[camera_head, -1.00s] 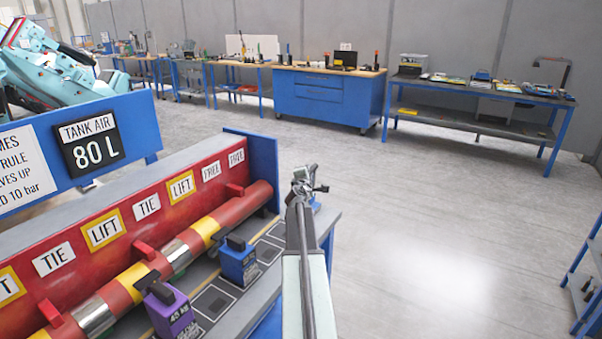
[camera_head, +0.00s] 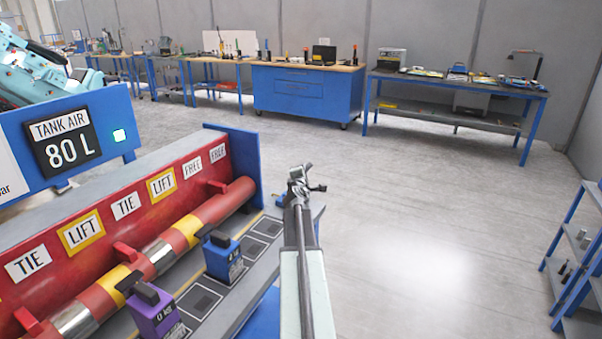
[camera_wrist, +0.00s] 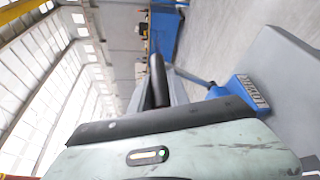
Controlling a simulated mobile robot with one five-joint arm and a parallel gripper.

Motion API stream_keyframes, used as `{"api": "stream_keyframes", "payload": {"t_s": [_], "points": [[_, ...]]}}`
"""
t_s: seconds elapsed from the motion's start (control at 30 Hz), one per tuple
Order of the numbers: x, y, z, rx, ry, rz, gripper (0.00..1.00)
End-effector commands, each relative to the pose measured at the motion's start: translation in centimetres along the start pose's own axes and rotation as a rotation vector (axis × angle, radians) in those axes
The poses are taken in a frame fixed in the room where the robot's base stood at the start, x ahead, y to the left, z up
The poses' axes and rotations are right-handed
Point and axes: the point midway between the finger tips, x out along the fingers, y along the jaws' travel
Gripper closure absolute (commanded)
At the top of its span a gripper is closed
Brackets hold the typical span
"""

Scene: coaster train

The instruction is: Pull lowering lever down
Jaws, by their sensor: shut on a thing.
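The lowering lever appears in the wrist view as a black grip (camera_wrist: 158,80) on a thin blue arm, joined to a blue base with a label plate (camera_wrist: 246,92). My gripper (camera_head: 301,178) is at the far end of my pale green arm in the head view, beyond the bench's right end. It is shut on the black grip. In the head view a small blue part of the lever (camera_head: 282,201) shows just left of my gripper; the rest is hidden behind it. My gripper's fingers are mostly hidden in the wrist view.
A red housing (camera_head: 55,235) with TIE, LIFT and FREE labels stands left, with a banded red tube. Blue (camera_head: 222,258) and purple (camera_head: 150,312) blocks sit before it. The TANK AIR panel (camera_head: 98,110) reads 80 L, with a lit green square. Open floor lies right.

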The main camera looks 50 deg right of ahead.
Motion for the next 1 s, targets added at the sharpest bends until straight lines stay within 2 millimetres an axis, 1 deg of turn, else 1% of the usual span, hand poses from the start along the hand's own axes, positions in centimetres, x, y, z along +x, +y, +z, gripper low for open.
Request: {"api": "stream_keyframes", "payload": {"t_s": [0.03,0.13,0.17,0.2,0.23,0.53,0.63,0.77,0.9,1.0], "points": [[0.1,0.0,0.2,-0.001,-0.003,-0.001,1.00],[0.1,0.1,0.1,-0.001,-0.001,-0.001,1.00],[0.1,0.1,0.0,-0.001,0.000,0.000,0.70],[0.1,0.1,-0.1,-0.001,0.001,0.000,0.59],[0.1,0.1,-0.1,-0.001,0.001,0.000,0.57],[-0.1,0.2,-0.5,0.000,0.006,0.002,0.57],[-0.7,0.2,-0.5,0.000,0.006,0.002,0.57],[-2.8,0.3,-0.4,0.001,0.006,0.002,0.57],[-5.7,0.3,-0.4,-0.001,0.007,0.002,0.57],[-7.4,0.3,-0.4,0.000,0.007,0.002,0.57]]}}
